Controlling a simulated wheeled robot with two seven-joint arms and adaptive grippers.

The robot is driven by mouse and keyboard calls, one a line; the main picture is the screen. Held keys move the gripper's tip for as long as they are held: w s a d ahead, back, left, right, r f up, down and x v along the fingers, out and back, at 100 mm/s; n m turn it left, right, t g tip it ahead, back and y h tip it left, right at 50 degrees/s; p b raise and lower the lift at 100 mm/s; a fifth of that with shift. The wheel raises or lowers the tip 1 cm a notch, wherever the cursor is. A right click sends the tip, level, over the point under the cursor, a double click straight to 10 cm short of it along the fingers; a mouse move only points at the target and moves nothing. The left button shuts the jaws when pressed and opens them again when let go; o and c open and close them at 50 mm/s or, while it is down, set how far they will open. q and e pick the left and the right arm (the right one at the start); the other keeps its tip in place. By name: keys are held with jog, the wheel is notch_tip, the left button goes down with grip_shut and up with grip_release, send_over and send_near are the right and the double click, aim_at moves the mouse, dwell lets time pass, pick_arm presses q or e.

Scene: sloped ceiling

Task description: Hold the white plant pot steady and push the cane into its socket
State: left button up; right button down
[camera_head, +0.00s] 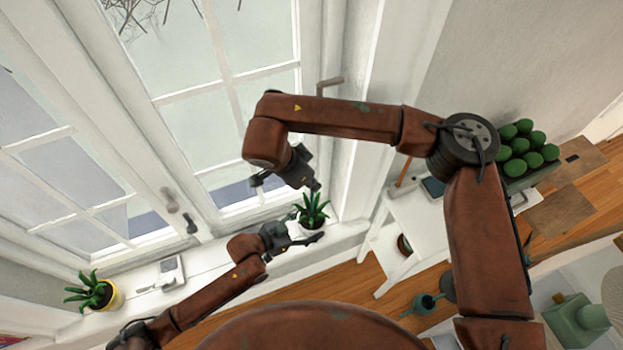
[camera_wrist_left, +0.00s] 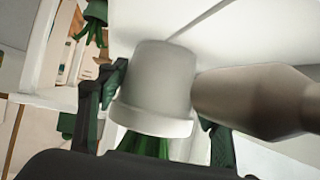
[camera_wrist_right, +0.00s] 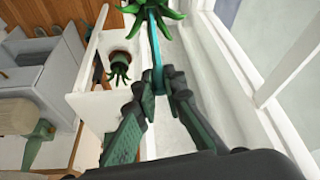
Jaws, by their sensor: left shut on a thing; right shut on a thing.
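The white plant pot (camera_head: 311,231) with spiky green leaves (camera_head: 312,208) stands on the window sill. My left gripper (camera_head: 300,239) is shut around its sides; in the left wrist view the pot (camera_wrist_left: 157,80) sits between the two fingers. My right gripper (camera_head: 314,187) is above the plant, pointing down. In the right wrist view its fingers (camera_wrist_right: 161,88) are shut on the thin blue-green cane (camera_wrist_right: 156,48), which runs to the green leaves. The leaves hide the cane's far end and the socket, so I cannot tell whether it is inside.
A plant in a yellow pot (camera_head: 108,297) and a small pale device (camera_head: 171,271) are further left on the sill (camera_head: 215,268). A white side table (camera_head: 411,228) stands right of the pot. A large grey-brown rounded thing (camera_wrist_left: 255,100) is beside the pot.

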jog(key=c, duration=1.9)
grip_release()
jog(key=shift+c, duration=0.2)
jog(key=v, duration=1.2)
jog(key=shift+f, duration=0.1)
